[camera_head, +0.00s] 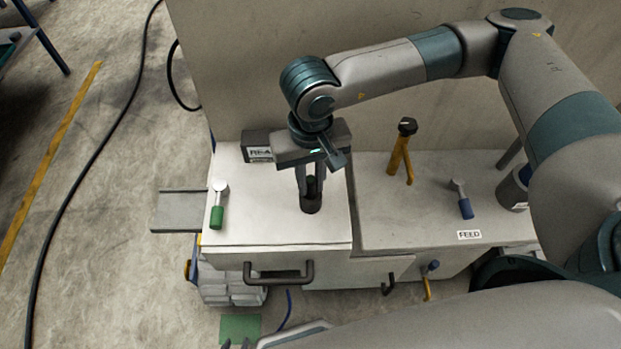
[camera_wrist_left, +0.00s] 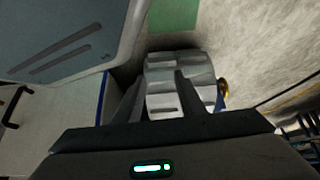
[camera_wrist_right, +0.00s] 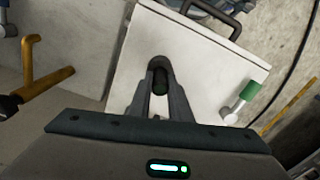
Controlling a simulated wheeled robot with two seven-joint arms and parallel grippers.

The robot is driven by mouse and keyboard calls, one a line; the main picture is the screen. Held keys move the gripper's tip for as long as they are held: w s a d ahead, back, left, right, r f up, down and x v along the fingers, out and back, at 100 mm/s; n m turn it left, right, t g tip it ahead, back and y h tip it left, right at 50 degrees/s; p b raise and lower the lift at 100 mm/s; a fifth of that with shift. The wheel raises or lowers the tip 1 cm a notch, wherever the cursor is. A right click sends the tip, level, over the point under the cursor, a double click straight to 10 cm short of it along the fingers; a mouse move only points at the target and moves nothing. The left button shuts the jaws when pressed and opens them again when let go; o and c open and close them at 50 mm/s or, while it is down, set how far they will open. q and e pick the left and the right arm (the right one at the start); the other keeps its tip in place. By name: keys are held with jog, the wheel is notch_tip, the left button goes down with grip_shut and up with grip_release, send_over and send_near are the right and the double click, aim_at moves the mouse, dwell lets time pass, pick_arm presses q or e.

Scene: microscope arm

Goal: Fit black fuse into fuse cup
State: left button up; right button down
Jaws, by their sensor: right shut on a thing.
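My right gripper (camera_head: 311,188) is over the white cabinet top, pointing down, with its fingers shut on the black fuse (camera_wrist_right: 160,86). The fuse is a small dark cylinder between the fingertips, mostly hidden by them. The fuse cup (camera_head: 311,207) is a dark round cup standing on the white top, directly at the fingertips; it also shows in the right wrist view (camera_wrist_right: 158,65). The fuse appears at the cup's mouth; how deep it sits I cannot tell. My left gripper (camera_wrist_left: 155,92) is open and empty, low in front of the cabinet, above pale grey blocks.
A green-handled lever (camera_head: 217,205) stands on the white top's left side. A yellow lever with a black knob (camera_head: 404,150) and a blue-handled lever (camera_head: 462,200) are on the grey bench to the right. The stacked grey blocks (camera_wrist_left: 180,75) lie below the cabinet. A black handle (camera_head: 280,278) projects at the front.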

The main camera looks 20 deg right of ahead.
pick_arm(q)
jog(key=shift+w+d+r, duration=0.1)
jog(key=shift+w+d, duration=0.1)
jog(key=shift+w, duration=0.1)
pick_arm(e)
jog(key=shift+f, duration=0.15)
jog(key=c, duration=1.5)
grip_release()
jog(key=shift+c, duration=0.2)
pick_arm(q)
jog(key=shift+w+d+r, duration=0.1)
jog(key=shift+w+r, duration=0.1)
jog(key=shift+w, duration=0.1)
jog(key=shift+s+f, duration=0.1)
pick_arm(e)
jog(key=shift+r+b, duration=0.35)
notch_tip(320, 180, up, 6)
jog(key=shift+w+r+b, duration=0.1)
jog(key=shift+r+b, duration=0.1)
jog(key=shift+b, duration=0.5)
pick_arm(q)
jog(key=shift+w+a+f+b, duration=0.4)
jog(key=shift+w+a+b, duration=0.1)
jog(key=shift+w+b, duration=0.25)
pick_arm(e)
notch_tip(320, 180, up, 10)
jog(key=shift+r, duration=0.15)
